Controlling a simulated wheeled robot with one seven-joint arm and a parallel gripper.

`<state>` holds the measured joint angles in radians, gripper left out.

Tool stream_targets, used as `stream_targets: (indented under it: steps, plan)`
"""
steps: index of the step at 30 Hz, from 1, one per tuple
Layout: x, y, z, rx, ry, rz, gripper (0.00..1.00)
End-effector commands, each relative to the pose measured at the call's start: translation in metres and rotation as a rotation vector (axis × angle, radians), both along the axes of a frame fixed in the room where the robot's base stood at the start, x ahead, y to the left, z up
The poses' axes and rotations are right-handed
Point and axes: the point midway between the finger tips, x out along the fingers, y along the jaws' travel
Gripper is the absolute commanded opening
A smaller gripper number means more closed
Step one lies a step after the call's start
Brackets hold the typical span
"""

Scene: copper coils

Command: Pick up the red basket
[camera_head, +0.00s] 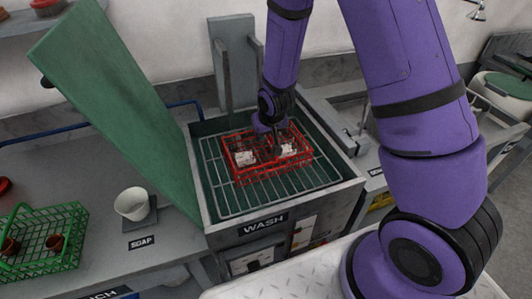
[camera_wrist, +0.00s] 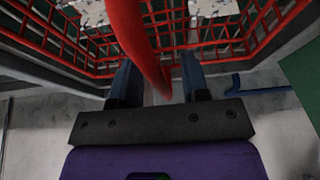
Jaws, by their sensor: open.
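The red basket (camera_head: 243,172) is a wire basket standing on the metal rack inside the open wash machine (camera_head: 208,213). It holds two pale, speckled pieces. My gripper (camera_head: 274,135) is over the middle of the basket, pointing down. In the wrist view the basket's red mesh (camera_wrist: 180,37) fills the upper part. Its thick red handle (camera_wrist: 138,40) runs down between the two dark fingers of my gripper (camera_wrist: 158,85). The fingers are apart, one on each side of the handle. Whether either finger touches the handle cannot be told.
The machine's green lid (camera_head: 115,105) stands raised and tilted at the left. A green basket (camera_head: 48,250) with brown cups sits at the far left. A white cup (camera_head: 132,204) stands by the SOAP label. A sink (camera_head: 350,115) lies to the right of the machine.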

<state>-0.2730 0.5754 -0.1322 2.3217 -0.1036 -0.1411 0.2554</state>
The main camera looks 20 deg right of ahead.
Motion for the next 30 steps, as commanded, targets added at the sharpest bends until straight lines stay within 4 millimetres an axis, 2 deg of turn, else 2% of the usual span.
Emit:
stream_targets:
  steps: [17, 23, 30]
  plan:
    - [0.0000, 0.0000, -0.0041, 0.000, 0.000, 0.000, 0.42]
    - [0.0000, 0.0000, -0.0041, 0.000, 0.000, 0.000, 0.00]
    - [0.0003, 0.0000, -0.0038, 0.000, -0.001, 0.000, 0.00]
